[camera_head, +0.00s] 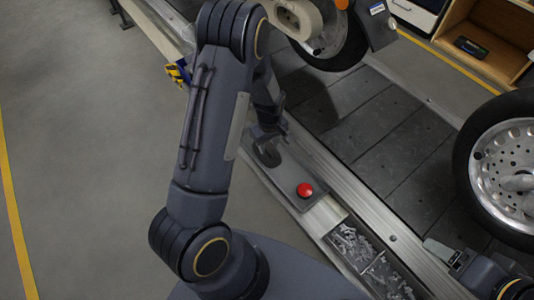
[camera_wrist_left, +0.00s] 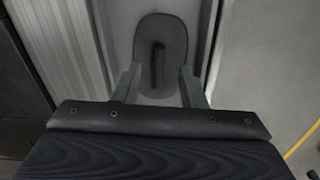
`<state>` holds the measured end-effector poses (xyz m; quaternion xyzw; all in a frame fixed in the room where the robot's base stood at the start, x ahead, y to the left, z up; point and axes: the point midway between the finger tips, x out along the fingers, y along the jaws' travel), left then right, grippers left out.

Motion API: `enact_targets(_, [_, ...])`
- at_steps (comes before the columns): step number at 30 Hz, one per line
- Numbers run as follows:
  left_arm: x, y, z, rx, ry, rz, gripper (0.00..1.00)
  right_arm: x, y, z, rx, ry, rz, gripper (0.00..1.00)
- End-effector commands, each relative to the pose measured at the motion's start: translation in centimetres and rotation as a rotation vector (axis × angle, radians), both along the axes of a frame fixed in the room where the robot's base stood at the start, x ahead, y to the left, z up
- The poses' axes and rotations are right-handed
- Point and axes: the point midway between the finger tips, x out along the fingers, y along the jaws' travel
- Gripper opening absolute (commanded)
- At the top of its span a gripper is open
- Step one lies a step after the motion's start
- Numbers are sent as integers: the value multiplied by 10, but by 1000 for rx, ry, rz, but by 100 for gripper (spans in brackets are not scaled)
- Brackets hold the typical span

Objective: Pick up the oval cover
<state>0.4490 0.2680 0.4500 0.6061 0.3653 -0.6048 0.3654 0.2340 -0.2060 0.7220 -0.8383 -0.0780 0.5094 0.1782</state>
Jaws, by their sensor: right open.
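The oval cover (camera_wrist_left: 173,40) is dark grey with a raised narrow grip bar along its middle. It lies on a grey panel beside the conveyor. In the head view the oval cover (camera_head: 268,156) is partly hidden by my left gripper. My left gripper (camera_head: 268,133) points down over it. In the left wrist view my left gripper (camera_wrist_left: 160,84) is open, one finger on each side of the bar's line, with nothing held between them. Whether the fingers touch the cover is not clear. My right gripper (camera_head: 447,253) is open at the lower right, over the conveyor's edge, away from the cover.
A red button (camera_head: 305,190) sits on the same panel (camera_head: 286,178). A bin of metal fasteners (camera_head: 367,262) is nearer. The slat conveyor (camera_head: 400,140) carries a wheel (camera_head: 505,165) at the right and another wheel (camera_head: 335,42) at the top. A wooden shelf (camera_head: 485,40) stands behind.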

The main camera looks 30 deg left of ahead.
Motion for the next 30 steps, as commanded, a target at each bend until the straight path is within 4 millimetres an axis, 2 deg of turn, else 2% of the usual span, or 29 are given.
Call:
enact_targets(1, [0, 1, -14, 0, 4, 1, 37, 0, 0, -9, 0, 0, 0, 72])
enact_targets(5, [1, 1, -30, -1, 3, 0, 37, 0, 0, -14, 0, 0, 0, 72])
enact_targets(12, [1, 1, -31, -1, 0, -1, 37, 0, 0, -13, 0, 0, 0, 72])
enact_targets(14, [1, 1, -31, 0, 1, -1, 32, 0, 0, -13, 0, 0, 0, 72])
enact_targets(21, [1, 1, -31, 0, 1, -1, 1, 0, 0, -13, 0, 0, 0, 72])
enact_targets(30, [1, 1, -31, 0, 1, -1, 0, 0, 0, -13, 0, 0, 0, 72])
